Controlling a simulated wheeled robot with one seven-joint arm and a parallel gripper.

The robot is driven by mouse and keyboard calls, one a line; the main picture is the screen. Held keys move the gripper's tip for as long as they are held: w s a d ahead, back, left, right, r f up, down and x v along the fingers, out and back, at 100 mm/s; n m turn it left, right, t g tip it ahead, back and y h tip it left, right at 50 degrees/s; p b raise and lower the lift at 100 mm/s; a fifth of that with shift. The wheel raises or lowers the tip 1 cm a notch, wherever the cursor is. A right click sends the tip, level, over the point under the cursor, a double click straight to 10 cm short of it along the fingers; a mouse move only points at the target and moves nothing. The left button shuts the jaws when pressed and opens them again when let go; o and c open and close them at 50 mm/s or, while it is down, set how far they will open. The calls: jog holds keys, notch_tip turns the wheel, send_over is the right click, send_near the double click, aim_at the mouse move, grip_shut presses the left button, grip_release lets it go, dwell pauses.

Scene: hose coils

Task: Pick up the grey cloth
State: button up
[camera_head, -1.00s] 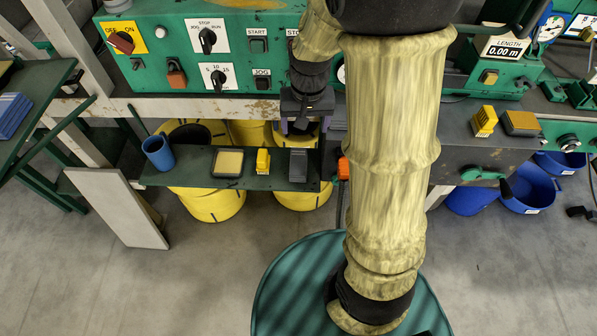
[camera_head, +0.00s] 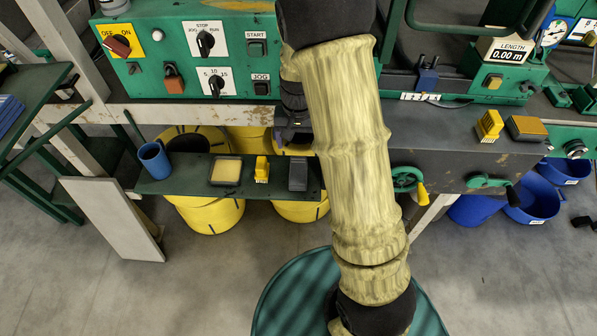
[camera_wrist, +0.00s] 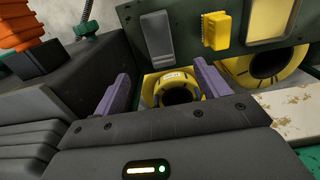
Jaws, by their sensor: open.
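A dark grey, flat rectangular item (camera_head: 298,174) lies at the right end of the narrow green shelf (camera_head: 200,184); I cannot tell for sure that it is the grey cloth. It shows at the top of the wrist view (camera_wrist: 155,38), beyond my fingers. No other clear grey cloth shows. My gripper (camera_wrist: 160,82) has its two purple fingers spread, with nothing between them. In the head view my gripper (camera_head: 292,136) is partly hidden by my arm, by the bench edge above the shelf's right end. It is apart from the grey item.
On the shelf, a yellow brush-like block (camera_head: 262,169) lies beside the grey item, then a yellow-topped pad (camera_head: 226,171) and a blue cup (camera_head: 154,160). Yellow coils (camera_head: 212,214) sit below. The machine panel (camera_head: 180,55) rises behind. An orange ribbed part (camera_wrist: 28,22) is left in the wrist view.

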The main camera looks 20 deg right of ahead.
send_over(298, 169)
notch_tip(298, 169, down, 8)
jog(key=shift+w+r+p, duration=0.1)
jog(key=shift+r+p, duration=0.05)
jog(key=shift+p, duration=0.25)
jog(key=shift+f+p, duration=0.3)
jog(key=shift+f, duration=0.2)
jog(key=shift+d+f+p, duration=0.1)
jog(key=shift+f+p, duration=0.35)
jog(key=shift+f, duration=1.65)
jog(key=c, duration=1.1)
